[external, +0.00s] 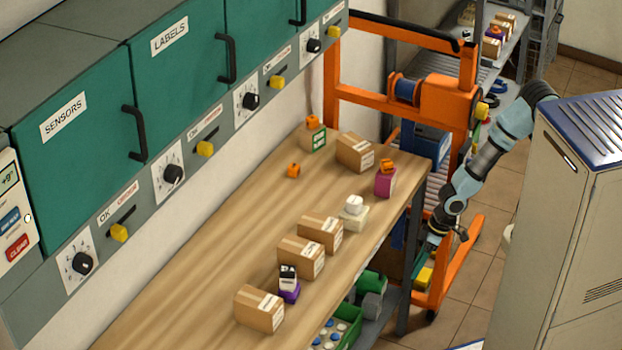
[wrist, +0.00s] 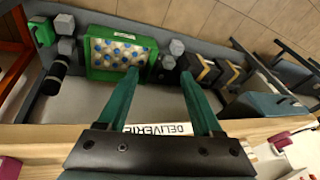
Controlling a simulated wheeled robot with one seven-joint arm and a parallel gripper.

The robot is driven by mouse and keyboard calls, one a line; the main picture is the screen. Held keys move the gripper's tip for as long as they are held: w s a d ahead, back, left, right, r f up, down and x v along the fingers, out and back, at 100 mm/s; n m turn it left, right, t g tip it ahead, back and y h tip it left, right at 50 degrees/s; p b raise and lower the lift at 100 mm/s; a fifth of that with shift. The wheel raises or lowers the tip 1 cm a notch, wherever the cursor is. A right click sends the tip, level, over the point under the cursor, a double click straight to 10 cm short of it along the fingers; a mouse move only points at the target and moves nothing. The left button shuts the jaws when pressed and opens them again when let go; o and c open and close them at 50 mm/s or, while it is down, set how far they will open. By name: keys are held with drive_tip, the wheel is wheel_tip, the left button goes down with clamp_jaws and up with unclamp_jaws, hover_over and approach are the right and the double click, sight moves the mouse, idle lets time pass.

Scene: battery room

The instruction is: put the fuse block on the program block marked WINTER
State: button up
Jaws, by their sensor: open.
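My gripper (wrist: 163,78) shows in the wrist view with its two green fingers wide apart and nothing between them. In the external view my arm reaches down beyond the bench's right end, and the fingertips are not clear. On the bench are a magenta block (external: 385,183) with an orange piece (external: 386,166) on it, a cream block (external: 352,218) with a white piece (external: 354,203) on it, and a purple block (external: 290,294) under a black-and-white piece (external: 288,276). A loose orange piece (external: 293,170) lies farther back. No WINTER marking is readable, and I cannot tell which piece is the fuse block.
Several cardboard boxes (external: 299,256) stand along the bench (external: 215,225). A green crate (wrist: 98,73) of blue-and-white round items is on the shelf below. The bench's front edge, with a DELIVERIE label (wrist: 158,129), is close under my fingers. An orange lift frame (external: 400,93) stands behind.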

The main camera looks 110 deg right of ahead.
drive_tip(key=s+d+f+n+g, duration=0.2)
drive_tip(key=s+n, duration=0.3)
drive_tip(key=s, duration=0.4)
drive_tip(key=shift+d+g+h, duration=0.3)
drive_tip(key=shift+d+g, duration=0.1)
drive_tip(key=shift+d, duration=0.15)
wheel_tip(320, 180, up, 12)
drive_tip(key=p, duration=1.1)
drive_tip(key=shift+f, duration=0.25)
